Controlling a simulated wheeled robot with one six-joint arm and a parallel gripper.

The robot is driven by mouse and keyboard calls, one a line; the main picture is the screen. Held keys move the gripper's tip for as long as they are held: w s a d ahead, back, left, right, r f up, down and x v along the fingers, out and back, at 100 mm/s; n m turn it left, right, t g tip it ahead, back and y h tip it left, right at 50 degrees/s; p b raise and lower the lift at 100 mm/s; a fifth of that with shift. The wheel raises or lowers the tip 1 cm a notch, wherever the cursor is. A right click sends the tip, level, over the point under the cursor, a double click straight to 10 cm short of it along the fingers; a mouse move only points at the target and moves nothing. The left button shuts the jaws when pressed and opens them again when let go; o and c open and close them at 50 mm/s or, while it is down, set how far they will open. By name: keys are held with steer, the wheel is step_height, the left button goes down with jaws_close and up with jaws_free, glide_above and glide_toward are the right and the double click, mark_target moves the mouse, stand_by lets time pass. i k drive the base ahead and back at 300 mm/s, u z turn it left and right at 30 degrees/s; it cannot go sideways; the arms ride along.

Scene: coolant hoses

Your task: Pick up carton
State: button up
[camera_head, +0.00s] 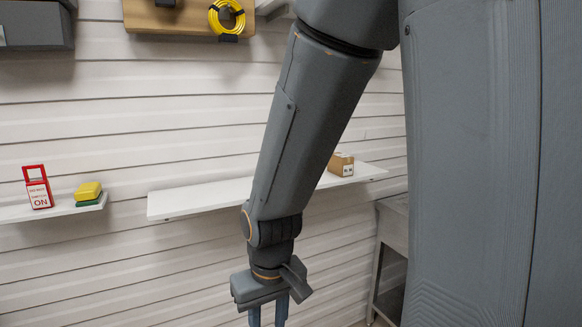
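A small brown carton (341,164) sits on the right part of a white wall shelf (188,201), just right of my arm. My arm hangs down in front of the shelf and hides its middle. My gripper (268,317) is at the bottom edge of the picture, lower in the picture than the carton and to its left. Its two fingers stand apart with nothing visible between them. The fingertips are cut off by the picture's edge.
A left shelf (60,209) holds a red-and-white sign block (38,188) and a yellow-and-green item (88,192). A coiled yellow hose (226,18) hangs on a wooden board above. A grey metal table (392,222) stands at the right. The white shelf's left part is bare.

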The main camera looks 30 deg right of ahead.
mark_target(340, 165)
steer(key=u, duration=1.85)
steer(key=k, duration=1.05)
steer(key=z, duration=1.8)
steer(key=i, duration=0.4)
steer(key=z, duration=0.15)
